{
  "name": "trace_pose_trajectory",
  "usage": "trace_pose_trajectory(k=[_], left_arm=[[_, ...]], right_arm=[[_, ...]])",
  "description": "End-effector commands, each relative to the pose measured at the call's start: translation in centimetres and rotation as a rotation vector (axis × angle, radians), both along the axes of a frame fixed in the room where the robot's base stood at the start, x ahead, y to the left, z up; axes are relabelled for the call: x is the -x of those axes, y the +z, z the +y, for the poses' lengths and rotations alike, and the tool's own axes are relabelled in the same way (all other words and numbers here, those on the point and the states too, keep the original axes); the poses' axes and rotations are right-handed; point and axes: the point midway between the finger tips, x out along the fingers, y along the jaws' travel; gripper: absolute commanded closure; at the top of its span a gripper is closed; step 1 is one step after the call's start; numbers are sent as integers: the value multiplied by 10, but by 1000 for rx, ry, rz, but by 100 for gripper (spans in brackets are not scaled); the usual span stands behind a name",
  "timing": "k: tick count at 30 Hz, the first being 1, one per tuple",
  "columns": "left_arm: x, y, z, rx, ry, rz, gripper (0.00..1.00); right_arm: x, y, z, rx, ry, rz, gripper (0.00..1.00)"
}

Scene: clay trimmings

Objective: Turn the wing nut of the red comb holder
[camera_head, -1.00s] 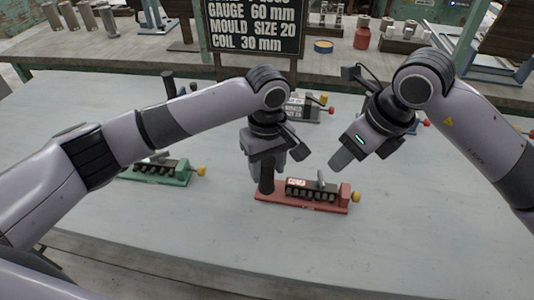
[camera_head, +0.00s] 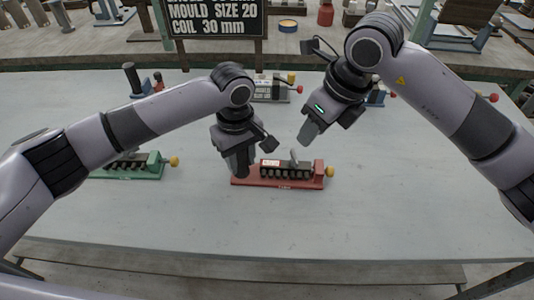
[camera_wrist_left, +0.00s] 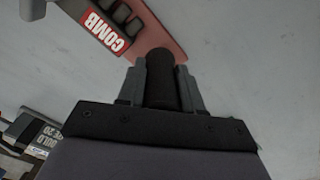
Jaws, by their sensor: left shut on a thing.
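The red comb holder (camera_head: 262,183) lies on the table in front of me, with a dark block with slots on it. A light grey upright piece (camera_head: 294,157), possibly the wing nut, stands on top, and a yellow knob (camera_head: 330,171) is at the right end. My left gripper (camera_head: 241,166) is shut on the dark round post (camera_wrist_left: 160,80) at the holder's left end. The left wrist view shows the post between both fingers, beside the red base (camera_wrist_left: 163,35) and the COMB label (camera_wrist_left: 105,30). My right gripper (camera_head: 308,132) hangs above the holder, apart from it; its finger gap is not visible.
A green holder (camera_head: 140,166) with a yellow knob stands to the left. A grey holder (camera_head: 270,90) stands behind, and a blue one (camera_head: 376,98) is partly hidden by my right arm. The table in front of the red holder is clear.

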Motion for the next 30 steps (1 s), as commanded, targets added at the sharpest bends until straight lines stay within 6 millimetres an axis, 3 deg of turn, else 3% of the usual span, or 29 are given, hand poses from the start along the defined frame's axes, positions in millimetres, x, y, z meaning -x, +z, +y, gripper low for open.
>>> trace_pose_trajectory(k=[12, 17, 23, 30], left_arm=[[0, 0, 0, 0, -1, 0, 100], [0, 1, 0, 0, -1, 0, 100], [0, 1, 0, 1, -1, -1, 100], [0, 1, 0, 1, -1, -1, 100]], right_arm=[[-10, 23, 24, 162, -495, 217, 65], [-11, 28, 26, 194, -595, 239, 65], [-11, 7, 25, 202, -613, 247, 65], [-10, -42, 25, 201, -613, 247, 65]])
